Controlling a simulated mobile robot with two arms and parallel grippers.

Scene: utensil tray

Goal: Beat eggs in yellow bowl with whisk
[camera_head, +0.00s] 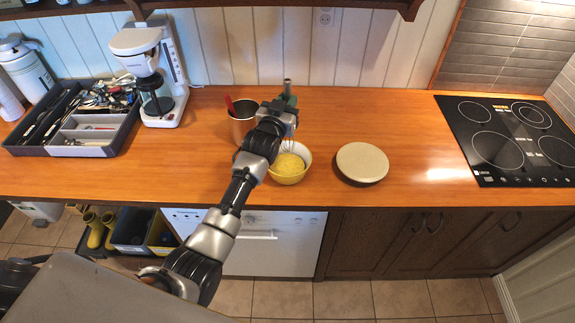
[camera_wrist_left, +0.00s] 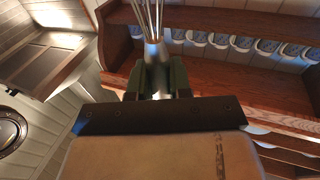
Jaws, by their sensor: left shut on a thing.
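The yellow bowl (camera_head: 292,180) stands on the wooden counter, with yellow egg (camera_head: 288,163) inside. My left gripper (camera_head: 289,101) is above the bowl, at its back side, and partly hidden by its own wrist. In the left wrist view my left gripper (camera_wrist_left: 157,82) has its green fingers shut on the metal whisk (camera_wrist_left: 155,52). The whisk's handle end sticks up above the fingers in the head view, and its wires (camera_head: 289,147) hang down over the egg. Whether the wire tips touch the egg I cannot tell. My right gripper is not in view.
A metal pot (camera_head: 241,122) with a red handle stands close left of the bowl, partly behind my arm. A round cream-topped object (camera_head: 362,162) lies to the right. A utensil tray (camera_head: 92,151) and coffee maker (camera_head: 140,42) are at left; the cooktop (camera_head: 507,140) is at right.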

